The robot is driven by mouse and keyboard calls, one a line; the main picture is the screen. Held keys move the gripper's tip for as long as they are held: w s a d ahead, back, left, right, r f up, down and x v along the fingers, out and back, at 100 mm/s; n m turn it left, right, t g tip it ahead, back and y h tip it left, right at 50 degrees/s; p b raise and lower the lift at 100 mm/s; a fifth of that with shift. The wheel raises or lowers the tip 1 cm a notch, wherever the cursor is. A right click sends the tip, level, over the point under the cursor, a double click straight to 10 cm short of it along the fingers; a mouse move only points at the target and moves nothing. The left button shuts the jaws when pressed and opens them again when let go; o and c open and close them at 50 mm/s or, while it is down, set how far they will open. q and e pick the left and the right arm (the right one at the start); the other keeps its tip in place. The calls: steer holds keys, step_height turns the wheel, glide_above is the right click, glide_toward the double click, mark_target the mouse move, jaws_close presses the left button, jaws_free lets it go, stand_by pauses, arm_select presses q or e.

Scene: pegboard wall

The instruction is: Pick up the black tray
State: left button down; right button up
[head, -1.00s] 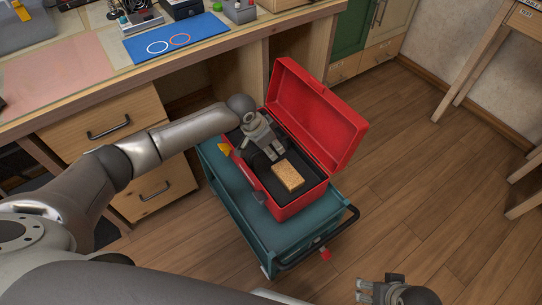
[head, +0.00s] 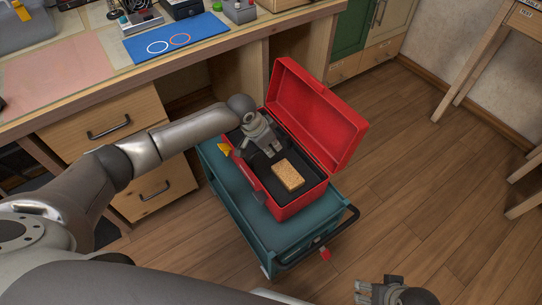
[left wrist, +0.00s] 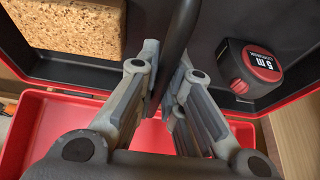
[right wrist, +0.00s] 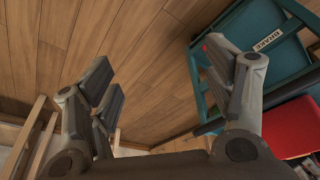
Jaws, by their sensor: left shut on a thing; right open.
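The black tray (head: 312,179) sits inside the open red toolbox (head: 292,208). Its dark floor (left wrist: 215,22) and upright black handle bar (left wrist: 179,38) show in the left wrist view. My left gripper (head: 271,153) reaches down into the toolbox from the left. In its wrist view its fingers (left wrist: 168,88) are shut on the handle bar. A tan speckled block (head: 288,175) lies in the tray, and a black and red tape measure (left wrist: 252,67) is at the bar's other side. My right gripper (right wrist: 165,85) is open and empty, low over the floor.
The toolbox stands on a teal cart (head: 238,194) with a black push handle (head: 335,243). Its raised red lid (head: 318,115) stands at the right of the tray. A wooden workbench (head: 235,55) is behind. The wooden floor (head: 430,190) at right is clear.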

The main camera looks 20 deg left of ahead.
arm_select(q)
steer(key=shift+r, duration=0.1)
stand_by(0.3)
steer(key=shift+w+r+b, duration=0.1)
steer(key=shift+b, duration=0.25)
steer(key=shift+r, duration=0.55)
step_height(320, 180, up, 8)
steer(key=shift+f+p, duration=0.15)
steer(key=shift+p, duration=1.1)
steer(key=shift+r, duration=0.75)
arm_select(e)
step_height(320, 180, down, 7)
steer(key=shift+s, duration=0.15)
